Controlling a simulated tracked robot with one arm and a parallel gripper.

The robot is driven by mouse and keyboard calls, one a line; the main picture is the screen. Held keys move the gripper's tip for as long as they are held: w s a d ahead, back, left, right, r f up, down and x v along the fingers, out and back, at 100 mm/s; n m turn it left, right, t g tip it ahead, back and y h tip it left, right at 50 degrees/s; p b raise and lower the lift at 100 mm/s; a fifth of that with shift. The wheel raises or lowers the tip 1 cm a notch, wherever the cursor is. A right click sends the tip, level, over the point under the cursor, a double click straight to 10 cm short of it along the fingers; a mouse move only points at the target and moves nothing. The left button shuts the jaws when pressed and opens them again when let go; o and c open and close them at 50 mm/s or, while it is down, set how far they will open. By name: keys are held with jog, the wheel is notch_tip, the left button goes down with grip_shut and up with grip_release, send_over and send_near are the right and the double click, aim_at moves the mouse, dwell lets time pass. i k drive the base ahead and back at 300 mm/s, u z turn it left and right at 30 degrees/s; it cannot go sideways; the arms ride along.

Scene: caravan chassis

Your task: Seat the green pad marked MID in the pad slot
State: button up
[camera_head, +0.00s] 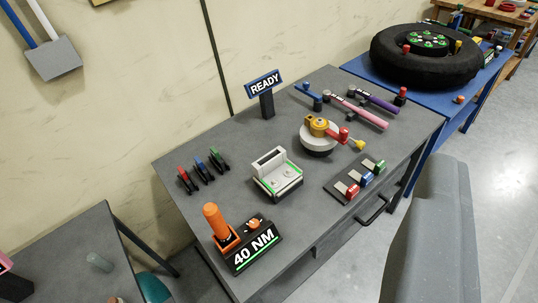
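A dark tray (342,195) on the grey workbench holds three small pads in a row, each beside a light plate. The green pad (379,166) is at the far right end, the blue pad (366,179) is in the middle, and the red pad (352,190) is nearest. No MID mark is readable at this size. A white and grey fixture (277,175) with green edging stands left of the tray. It may hold the pad slot, but I cannot tell. My gripper is not in view.
The workbench (235,160) also bears red, blue and green clips (201,171), an orange-handled 40 NM block (250,250), a READY sign (264,85), a round gold-topped device (320,135) and pink and purple tools (360,108). A tyre (385,60) lies on a blue table behind.

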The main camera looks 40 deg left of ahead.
aim_at(273, 164)
jog(key=z, duration=1.05)
jog(key=i, duration=3.8)
jog(key=u, duration=4.2)
